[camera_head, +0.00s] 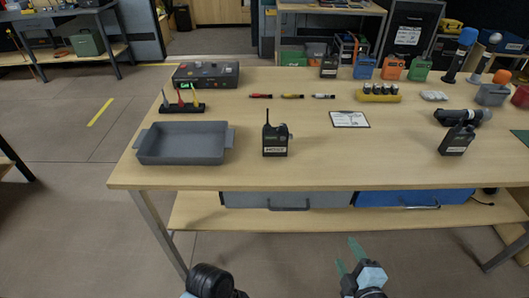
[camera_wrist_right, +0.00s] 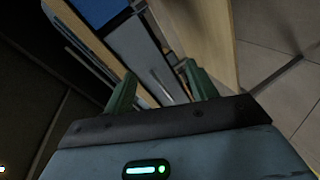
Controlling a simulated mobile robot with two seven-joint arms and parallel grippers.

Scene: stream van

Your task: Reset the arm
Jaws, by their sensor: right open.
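My right gripper (camera_head: 348,256) is low in the head view, in front of the table's near edge, and clear of the tabletop. Its two green fingers are apart with nothing between them. The right wrist view shows the same open fingers (camera_wrist_right: 158,72), with the drawer fronts and table side beyond them. A dark, rounded part of my own arm shows at the bottom of the head view, left of the right gripper. My left gripper's fingers are not seen.
The wooden table (camera_head: 310,165) spans the view. A grey tray (camera_head: 183,157) and a black radio (camera_head: 275,148) stand near its front edge. Another radio (camera_head: 456,140) stands at right. A grey drawer (camera_head: 270,201) and a blue drawer (camera_head: 410,199) sit below the top.

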